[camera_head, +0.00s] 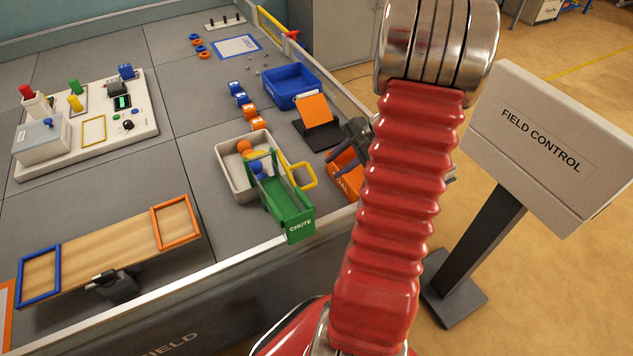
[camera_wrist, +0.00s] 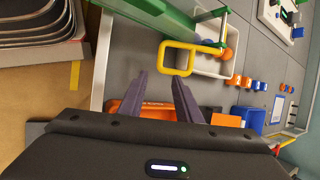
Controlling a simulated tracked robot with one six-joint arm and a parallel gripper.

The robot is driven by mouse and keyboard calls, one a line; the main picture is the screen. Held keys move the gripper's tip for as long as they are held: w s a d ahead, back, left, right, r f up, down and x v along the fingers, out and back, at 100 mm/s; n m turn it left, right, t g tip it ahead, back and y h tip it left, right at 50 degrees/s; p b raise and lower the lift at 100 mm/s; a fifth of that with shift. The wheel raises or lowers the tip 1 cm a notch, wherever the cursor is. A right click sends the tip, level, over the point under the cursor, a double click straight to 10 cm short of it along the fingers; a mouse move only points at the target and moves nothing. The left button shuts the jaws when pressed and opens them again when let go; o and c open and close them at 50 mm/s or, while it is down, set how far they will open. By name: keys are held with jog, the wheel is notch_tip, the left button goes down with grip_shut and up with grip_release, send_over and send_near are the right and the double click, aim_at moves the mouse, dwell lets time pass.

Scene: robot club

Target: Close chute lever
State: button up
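The green chute (camera_head: 287,207) stands near the front edge of the field table and slopes down toward that edge. Its yellow lever (camera_head: 314,177) is a rectangular loop sticking out at the chute's right side. In the wrist view the lever (camera_wrist: 164,57) shows just beyond my fingertips, with the green chute (camera_wrist: 150,14) above it. My gripper (camera_head: 338,158) is to the right of the lever, partly hidden by my arm. In the wrist view its two fingers (camera_wrist: 159,80) are apart with nothing between them, and no contact with the lever shows.
An orange bin (camera_head: 347,181) lies below my gripper. The FIELD CONTROL stand (camera_head: 543,137) is at the right.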

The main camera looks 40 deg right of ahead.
aim_at(313, 186)
jog(key=x, duration=1.2)
jog(key=shift+c, duration=0.7)
jog(key=shift+s, duration=0.1)
grip_shut()
jog(key=shift+d, duration=0.1)
